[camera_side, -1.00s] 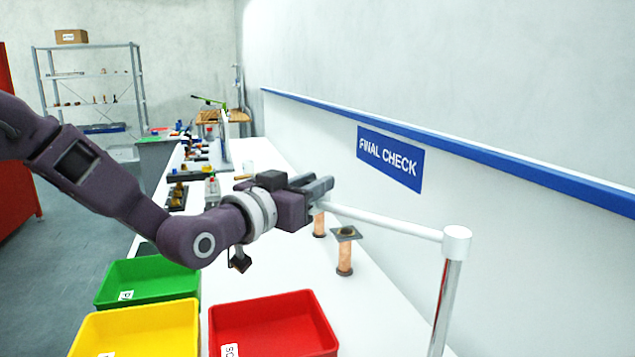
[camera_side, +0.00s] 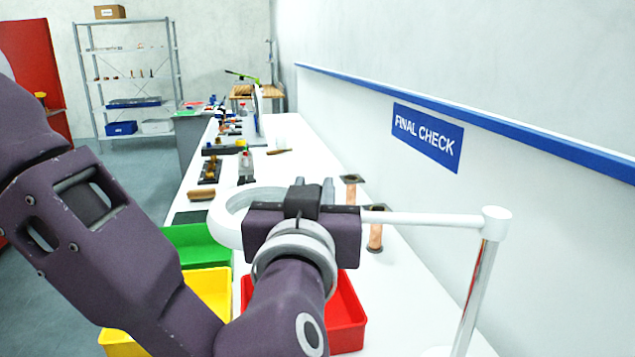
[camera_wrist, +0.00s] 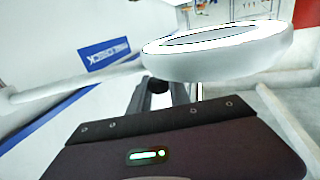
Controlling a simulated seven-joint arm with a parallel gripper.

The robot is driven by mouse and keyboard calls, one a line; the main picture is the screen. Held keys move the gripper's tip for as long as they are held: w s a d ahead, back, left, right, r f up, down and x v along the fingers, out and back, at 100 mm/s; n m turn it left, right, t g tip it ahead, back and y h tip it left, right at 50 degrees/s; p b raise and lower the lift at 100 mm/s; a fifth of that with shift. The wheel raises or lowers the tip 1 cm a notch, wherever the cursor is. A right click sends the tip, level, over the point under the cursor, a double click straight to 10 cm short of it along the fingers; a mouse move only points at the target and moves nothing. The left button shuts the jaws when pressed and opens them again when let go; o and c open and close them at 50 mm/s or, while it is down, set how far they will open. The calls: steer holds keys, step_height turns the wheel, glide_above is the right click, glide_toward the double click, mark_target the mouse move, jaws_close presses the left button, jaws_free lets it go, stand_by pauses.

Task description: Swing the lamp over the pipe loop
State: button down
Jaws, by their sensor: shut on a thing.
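The lamp has a white ring head (camera_side: 226,222), a white arm (camera_side: 425,218) and a shiny upright post (camera_side: 477,290) at the right. Its ring head also shows large in the wrist view (camera_wrist: 215,62). My gripper (camera_side: 320,190) is shut on the lamp, at the arm beside the ring; my gripper body hides the exact contact. The ring reaches out left of my gripper, above the green bin side of the bench. Two copper pipe pieces with dark square flanges, one (camera_side: 375,238) nearer and one (camera_side: 350,190) farther, stand behind the lamp arm. I cannot make out a pipe loop.
Green (camera_side: 198,243), yellow (camera_side: 212,290) and red (camera_side: 347,315) bins sit at the near left of the white bench (camera_side: 300,150). A wooden-handled brush (camera_side: 201,195) and small tools lie farther back. The wall with a blue sign (camera_side: 428,137) bounds the right.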

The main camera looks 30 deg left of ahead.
steer(key=shift+s+d+r+y, duration=0.1)
steer(key=shift+s+d+y, duration=0.05)
steer(key=shift+s+y, duration=0.15)
steer(key=c, duration=1.2)
jaws_free()
steer(key=v, duration=0.7)
